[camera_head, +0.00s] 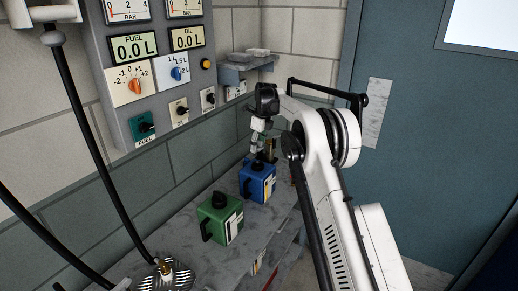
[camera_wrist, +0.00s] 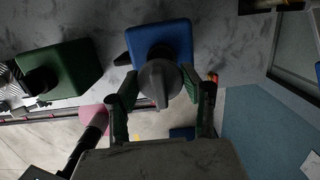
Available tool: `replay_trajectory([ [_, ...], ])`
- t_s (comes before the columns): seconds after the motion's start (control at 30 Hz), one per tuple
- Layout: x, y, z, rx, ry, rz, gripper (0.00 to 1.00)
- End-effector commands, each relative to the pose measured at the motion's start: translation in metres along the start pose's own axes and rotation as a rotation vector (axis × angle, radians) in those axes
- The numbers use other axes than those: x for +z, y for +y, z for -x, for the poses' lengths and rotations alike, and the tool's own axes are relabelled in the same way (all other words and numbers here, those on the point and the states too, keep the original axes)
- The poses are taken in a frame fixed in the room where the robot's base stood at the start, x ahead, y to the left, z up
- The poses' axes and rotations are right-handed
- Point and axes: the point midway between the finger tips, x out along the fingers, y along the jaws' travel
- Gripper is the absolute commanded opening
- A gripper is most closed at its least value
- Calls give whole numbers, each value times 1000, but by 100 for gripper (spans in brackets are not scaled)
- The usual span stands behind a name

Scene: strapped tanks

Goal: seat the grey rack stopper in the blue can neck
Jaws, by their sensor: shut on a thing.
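The blue can (camera_head: 257,185) stands upright on the grey bench, right of the green can. In the wrist view the blue can (camera_wrist: 160,40) is at top centre. My gripper (camera_head: 257,153) is just above the blue can's top. In the wrist view its fingers are on both sides of the round grey stopper (camera_wrist: 160,84), which has a raised bar across it. The gripper is shut on this stopper.
A green can (camera_head: 222,224) with a black cap (camera_head: 219,200) stands close on the left. A gauge panel (camera_head: 155,75) hangs on the wall behind. A small wall shelf (camera_head: 246,65) is at the back. Black hoses (camera_head: 88,125) hang at the left.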

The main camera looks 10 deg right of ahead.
Motion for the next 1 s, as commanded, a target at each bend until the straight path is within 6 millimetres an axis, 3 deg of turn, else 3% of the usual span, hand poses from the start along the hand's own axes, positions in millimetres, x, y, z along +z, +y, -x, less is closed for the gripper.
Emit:
replay_trajectory([
  [0.53, 0, 0, -2, 1, 0, -2, 16],
  [1.0, -5, 0, -37, 1, 0, -2, 16],
])
